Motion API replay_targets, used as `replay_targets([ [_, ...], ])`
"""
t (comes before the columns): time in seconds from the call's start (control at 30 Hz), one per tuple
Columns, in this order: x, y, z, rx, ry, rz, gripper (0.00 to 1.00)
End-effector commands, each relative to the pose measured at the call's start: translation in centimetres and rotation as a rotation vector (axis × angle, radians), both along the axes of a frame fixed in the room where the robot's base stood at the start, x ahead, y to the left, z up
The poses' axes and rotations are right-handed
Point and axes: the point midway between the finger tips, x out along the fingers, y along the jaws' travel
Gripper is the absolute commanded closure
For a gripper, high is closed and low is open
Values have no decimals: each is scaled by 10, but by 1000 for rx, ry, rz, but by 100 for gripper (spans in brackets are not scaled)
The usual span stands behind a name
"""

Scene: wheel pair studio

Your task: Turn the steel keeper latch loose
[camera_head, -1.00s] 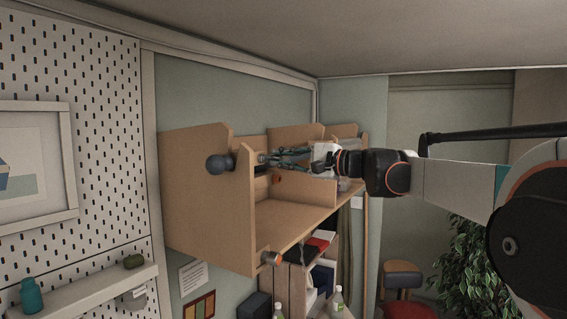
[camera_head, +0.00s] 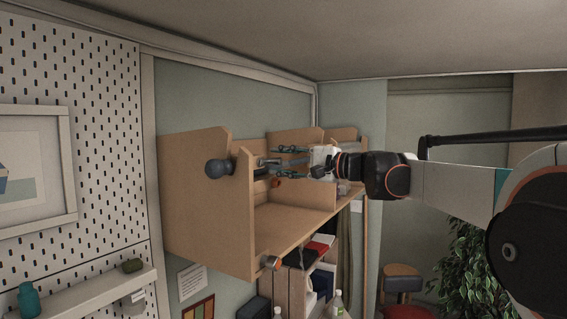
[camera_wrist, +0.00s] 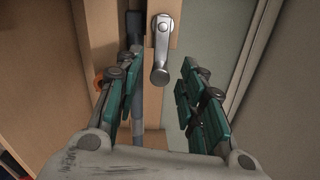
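The steel keeper latch (camera_wrist: 161,52) is a silver lever on a round pivot, fixed to a wooden upright. In the wrist view it hangs down from the pivot, its rounded end between my fingers. In the head view the latch (camera_head: 266,161) shows small at the front of the wooden shelf unit. My gripper (camera_wrist: 162,64) is open, its green-padded fingers on either side of the latch with a visible gap on the right. The gripper (camera_head: 279,162) also shows in the head view, reaching in from the right. Whether the left finger touches anything is unclear.
A grey rod (camera_wrist: 137,80) runs beside the latch, close to the left finger. A pegboard (camera_head: 100,150) stands left.

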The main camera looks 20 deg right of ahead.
Motion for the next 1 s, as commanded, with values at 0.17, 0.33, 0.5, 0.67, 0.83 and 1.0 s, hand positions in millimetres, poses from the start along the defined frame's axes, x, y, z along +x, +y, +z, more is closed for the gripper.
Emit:
replay_targets([
  [0.17, -3, -3, 0, 0, 0, -1, 64],
  [0.33, -21, -20, 0, 0, 0, -3, 64],
  [0.5, -47, -44, 0, 0, 0, -4, 64],
  [0.67, -69, -63, 0, 0, 0, -3, 64],
  [0.83, -84, -76, 0, 0, 0, -2, 64],
  [1.0, -89, -80, 0, 0, 0, -1, 64],
])
